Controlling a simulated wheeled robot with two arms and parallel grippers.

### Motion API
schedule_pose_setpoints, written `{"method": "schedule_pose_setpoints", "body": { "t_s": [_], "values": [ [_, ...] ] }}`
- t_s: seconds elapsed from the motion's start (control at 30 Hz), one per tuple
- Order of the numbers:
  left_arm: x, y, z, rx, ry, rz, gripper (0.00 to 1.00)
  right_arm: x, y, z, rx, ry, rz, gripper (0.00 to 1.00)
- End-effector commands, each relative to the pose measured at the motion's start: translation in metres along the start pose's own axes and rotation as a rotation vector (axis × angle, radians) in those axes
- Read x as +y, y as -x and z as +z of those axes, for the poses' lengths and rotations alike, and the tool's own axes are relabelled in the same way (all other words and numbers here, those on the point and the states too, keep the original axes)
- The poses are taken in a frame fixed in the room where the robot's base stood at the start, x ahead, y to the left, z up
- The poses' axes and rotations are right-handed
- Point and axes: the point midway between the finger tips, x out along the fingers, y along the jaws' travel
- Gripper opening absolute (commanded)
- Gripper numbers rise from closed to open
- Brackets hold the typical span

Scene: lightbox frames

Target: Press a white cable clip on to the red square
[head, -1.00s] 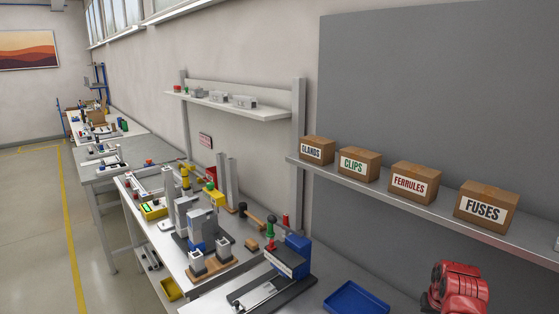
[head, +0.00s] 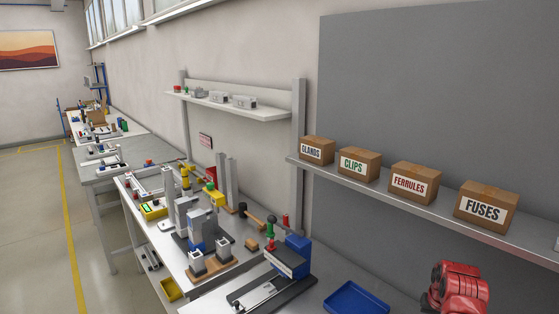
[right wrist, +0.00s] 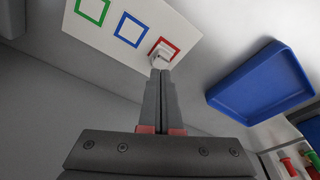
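In the right wrist view, a white panel carries a red square outline (right wrist: 176,46), a blue one and a green one. A small white cable clip (right wrist: 163,55) sits at the tips of my right gripper (right wrist: 160,71), over the inside of the red square. The two grey fingers are close together and appear shut on the clip. The fingertips partly hide the clip and the lower edge of the square. I cannot tell whether the clip touches the panel. My left gripper is not in view.
A blue tray (right wrist: 262,85) lies right of the panel; it also shows in the head view (head: 356,300). A blue-and-black press (head: 291,257) stands left of it. Boxes, including one labelled CLIPS (head: 359,163), line the shelf above. Red-handled items (right wrist: 292,165) stand at lower right.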

Motion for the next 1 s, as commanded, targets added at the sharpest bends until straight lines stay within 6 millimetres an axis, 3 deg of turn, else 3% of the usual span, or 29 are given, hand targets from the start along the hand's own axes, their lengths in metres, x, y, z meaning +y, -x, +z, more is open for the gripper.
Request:
{"method": "schedule_pose_setpoints", "body": {
  "t_s": [1.0],
  "values": [
    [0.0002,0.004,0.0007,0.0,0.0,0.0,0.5,0.0,-0.0075,0.0016,0.0,0.0,0.0,0.0]
  ]
}}
